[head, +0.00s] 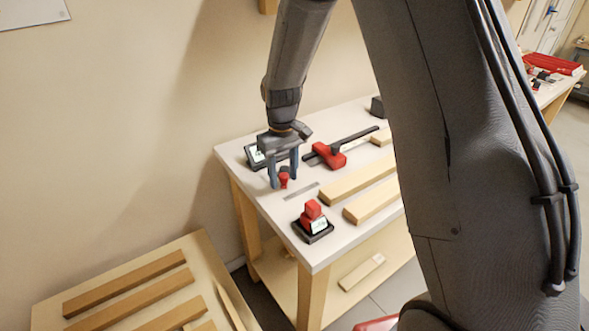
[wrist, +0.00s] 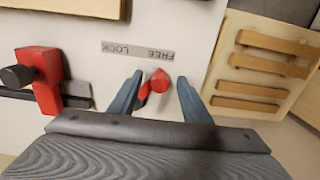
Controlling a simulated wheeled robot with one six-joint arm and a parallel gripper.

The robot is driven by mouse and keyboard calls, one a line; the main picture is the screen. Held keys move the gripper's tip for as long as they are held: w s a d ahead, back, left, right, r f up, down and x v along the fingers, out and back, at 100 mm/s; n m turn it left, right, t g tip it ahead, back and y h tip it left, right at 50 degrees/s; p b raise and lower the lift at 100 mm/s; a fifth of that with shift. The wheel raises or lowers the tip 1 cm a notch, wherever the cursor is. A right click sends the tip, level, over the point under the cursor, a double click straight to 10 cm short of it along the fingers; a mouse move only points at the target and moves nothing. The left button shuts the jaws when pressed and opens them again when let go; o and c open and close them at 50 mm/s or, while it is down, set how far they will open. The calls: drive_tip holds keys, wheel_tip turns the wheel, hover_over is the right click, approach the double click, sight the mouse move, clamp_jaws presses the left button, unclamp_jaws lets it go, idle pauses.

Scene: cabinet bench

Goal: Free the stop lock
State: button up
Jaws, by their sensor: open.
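A small red lock knob (head: 284,181) stands on the white bench top; it also shows in the wrist view (wrist: 159,80). A grey label plate (wrist: 138,51) reading LOCK and FREE lies beside it, upside down in the wrist view. My gripper (head: 283,184) is open, with its two blue fingers (wrist: 160,86) on either side of the knob, apparently without gripping it. A red part reaches down-left from the knob; which word it points to is unclear. A red stop block (head: 328,155) with a black knob sits on a dark rail; it also shows in the wrist view (wrist: 40,80).
A red button on a black base (head: 314,226) stands near the bench's front corner. A small display (head: 254,155) stands behind my gripper. Wooden bars (head: 358,182) lie to the right. A lower table with wooden slats (head: 125,283) stands at the lower left.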

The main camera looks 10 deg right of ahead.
drive_tip(key=shift+r+p, duration=2.85)
drive_tip(key=shift+r, duration=1.65)
drive_tip(key=shift+s+d+r, duration=0.1)
drive_tip(key=s+d+r+m+t, duration=0.1)
drive_tip(key=s+d+r+m, duration=0.15)
drive_tip(key=s, duration=0.45)
drive_tip(key=s+d+r+m+t, duration=0.1)
drive_tip(key=s+d, duration=0.2)
drive_tip(key=s, duration=0.4)
drive_tip(key=s+d+r+m+t, duration=0.1)
drive_tip(key=s+d+r, duration=0.1)
drive_tip(key=s, duration=0.5)
wheel_tip(320, 180, down, 10)
drive_tip(key=g+b, duration=0.1)
drive_tip(key=b, duration=0.7)
drive_tip(key=shift+w+r+g+b, duration=0.2)
drive_tip(key=shift+g+b, duration=0.1)
